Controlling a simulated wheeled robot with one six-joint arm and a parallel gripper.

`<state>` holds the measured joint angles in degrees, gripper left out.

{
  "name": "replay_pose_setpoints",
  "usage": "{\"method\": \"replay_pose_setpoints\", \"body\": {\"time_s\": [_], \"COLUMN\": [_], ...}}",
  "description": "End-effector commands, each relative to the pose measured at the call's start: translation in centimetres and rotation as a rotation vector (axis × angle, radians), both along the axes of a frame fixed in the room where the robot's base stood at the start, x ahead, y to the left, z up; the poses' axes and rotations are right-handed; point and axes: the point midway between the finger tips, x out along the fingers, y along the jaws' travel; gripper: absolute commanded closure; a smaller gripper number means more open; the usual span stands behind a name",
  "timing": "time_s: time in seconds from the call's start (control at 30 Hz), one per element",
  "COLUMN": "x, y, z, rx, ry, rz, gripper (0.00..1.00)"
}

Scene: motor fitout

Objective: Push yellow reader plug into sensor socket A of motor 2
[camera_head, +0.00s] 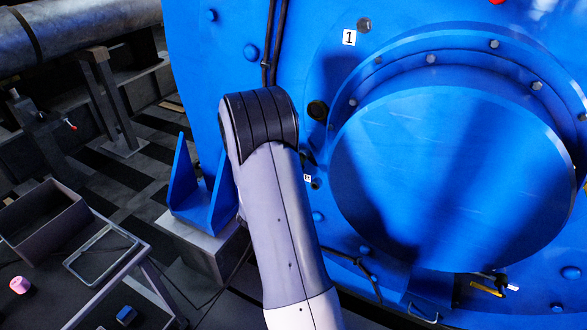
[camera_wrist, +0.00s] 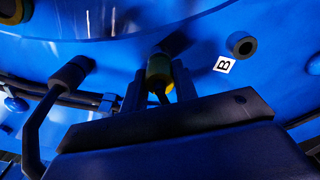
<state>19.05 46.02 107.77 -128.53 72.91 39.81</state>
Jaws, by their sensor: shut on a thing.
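In the wrist view my gripper (camera_wrist: 160,82) is shut on a yellow plug (camera_wrist: 159,68), with the plug's cable bending below it. The plug's far end points at the blue motor face (camera_wrist: 120,52). A dark patch lies just beyond that end, and I cannot tell whether the plug touches or sits in a socket. To the right are a dark round socket (camera_wrist: 243,45) and a white label B (camera_wrist: 224,64). No label A is visible. In the head view my arm hides the gripper and plug; the motor (camera_head: 430,180) carries a label 1 (camera_head: 349,37).
A dark plug-like end (camera_wrist: 70,73) on a bent cable is left of my gripper. In the head view, a blue bracket (camera_head: 205,195) stands beside the motor. A bench at lower left holds an open box (camera_head: 45,225), a wire frame and a pink item (camera_head: 20,285).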

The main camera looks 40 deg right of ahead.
Motion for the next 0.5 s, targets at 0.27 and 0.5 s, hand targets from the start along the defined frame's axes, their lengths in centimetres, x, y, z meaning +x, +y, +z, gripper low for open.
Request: {"method": "replay_pose_setpoints", "body": {"time_s": [0.27, 0.5], "x": [0.3, 0.5], "y": [-0.7, -1.2], "z": [-0.1, 0.0], "rx": [0.0, -0.001], "ry": [0.0, -0.001], "rz": [-0.001, 0.0], "gripper": [0.94, 0.94]}}
